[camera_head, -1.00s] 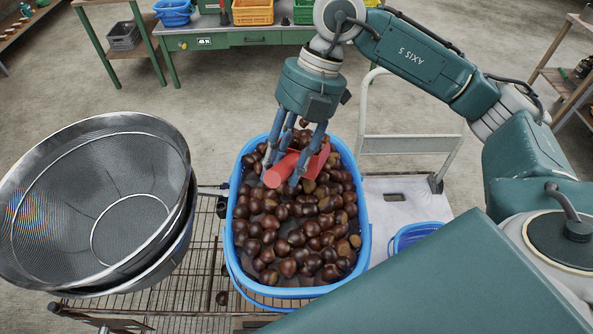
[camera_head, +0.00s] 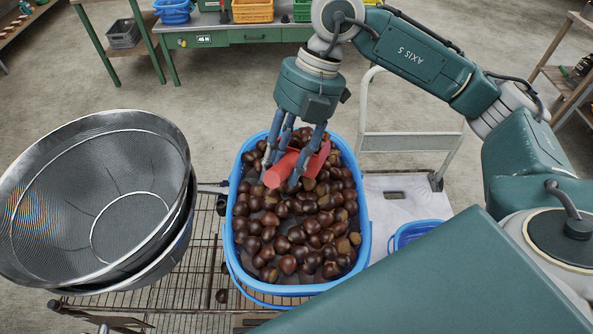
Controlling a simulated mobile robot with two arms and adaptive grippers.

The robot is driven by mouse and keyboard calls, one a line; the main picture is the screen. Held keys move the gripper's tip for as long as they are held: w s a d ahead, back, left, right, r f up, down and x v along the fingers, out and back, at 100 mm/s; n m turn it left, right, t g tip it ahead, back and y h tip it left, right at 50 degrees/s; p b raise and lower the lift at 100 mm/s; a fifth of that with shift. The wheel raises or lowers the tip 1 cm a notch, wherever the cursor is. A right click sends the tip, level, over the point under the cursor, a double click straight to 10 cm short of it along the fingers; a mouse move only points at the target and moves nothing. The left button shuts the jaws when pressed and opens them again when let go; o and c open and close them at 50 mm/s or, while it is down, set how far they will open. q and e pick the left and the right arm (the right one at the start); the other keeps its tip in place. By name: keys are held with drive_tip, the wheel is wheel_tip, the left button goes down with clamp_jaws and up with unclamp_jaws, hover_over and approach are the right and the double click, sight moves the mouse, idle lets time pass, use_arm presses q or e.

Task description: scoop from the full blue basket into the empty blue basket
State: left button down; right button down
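The full blue basket (camera_head: 364,235) stands in the middle of the camera_head view, filled with dark brown chestnuts (camera_head: 300,228). My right gripper (camera_head: 284,178) reaches down into its far part, with its fingers closed around the handle of a red scoop (camera_head: 282,170). The scoop lies among the chestnuts, and its front part is partly hidden by the fingers and nuts. A second blue basket (camera_head: 415,232) shows at the right on a white surface, mostly hidden behind my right arm; I cannot see its inside well. My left gripper is not in view.
Large metal sieves (camera_head: 95,205) are stacked at the left, beside the full basket. A wire rack (camera_head: 185,290) lies under them. A white cart (camera_head: 385,190) with an upright handle stands at the right. A green workbench (camera_head: 240,38) with crates is behind.

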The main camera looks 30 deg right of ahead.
wheel_tip(320, 180, down, 7)
drive_tip(key=s+a+t+h+b, duration=0.2)
drive_tip(key=t+h+b, duration=0.1)
drive_tip(key=b, duration=0.3)
drive_tip(key=shift+a, duration=0.2)
